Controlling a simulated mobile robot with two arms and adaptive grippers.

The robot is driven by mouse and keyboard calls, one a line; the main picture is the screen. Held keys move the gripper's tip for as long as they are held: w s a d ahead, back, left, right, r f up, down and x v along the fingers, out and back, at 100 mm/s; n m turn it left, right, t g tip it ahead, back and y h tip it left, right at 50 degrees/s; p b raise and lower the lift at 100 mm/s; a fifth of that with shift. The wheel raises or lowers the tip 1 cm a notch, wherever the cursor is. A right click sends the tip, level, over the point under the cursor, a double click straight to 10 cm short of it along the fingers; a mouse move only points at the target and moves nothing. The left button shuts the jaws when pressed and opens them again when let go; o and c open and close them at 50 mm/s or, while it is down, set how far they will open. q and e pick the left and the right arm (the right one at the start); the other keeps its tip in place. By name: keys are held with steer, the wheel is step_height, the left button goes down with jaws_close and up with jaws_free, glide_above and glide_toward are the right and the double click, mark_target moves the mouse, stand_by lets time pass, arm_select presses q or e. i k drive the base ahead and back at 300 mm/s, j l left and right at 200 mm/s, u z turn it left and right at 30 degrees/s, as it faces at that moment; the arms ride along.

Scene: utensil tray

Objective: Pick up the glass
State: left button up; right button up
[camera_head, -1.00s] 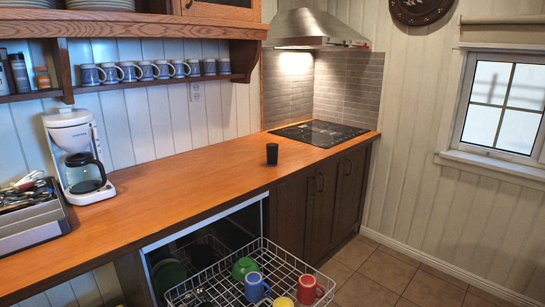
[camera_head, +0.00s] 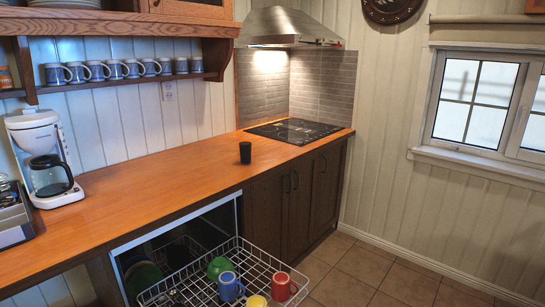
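A small black cup-shaped glass (camera_head: 245,153) stands upright on the orange wooden counter (camera_head: 150,180), near its front edge and left of the black cooktop. It looks dark and opaque. Nothing touches it. Neither of my grippers shows in the head view, so I cannot see their state.
A pulled-out dishwasher rack (camera_head: 268,258) holds a green bowl (camera_head: 219,267), a blue mug (camera_head: 230,287), a red mug (camera_head: 283,287) and a yellow item (camera_head: 256,301). A coffee maker (camera_head: 42,160) and utensil tray (camera_head: 12,215) stand left. The cooktop (camera_head: 295,131) lies behind right.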

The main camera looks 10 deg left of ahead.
mark_target(245, 148)
steer(key=i+l+z, duration=0.3)
steer(key=i+l, duration=0.45)
steer(key=l, duration=0.25)
steer(key=i+l+z, duration=0.3)
steer(key=i+l, duration=0.5)
steer(key=i+u, duration=0.35)
steer(key=i, duration=0.25)
steer(key=i+u, duration=0.35)
steer(key=i, duration=0.25)
steer(key=i+l+u, duration=0.25)
steer(key=i+u, duration=0.15)
steer(key=i, duration=0.15)
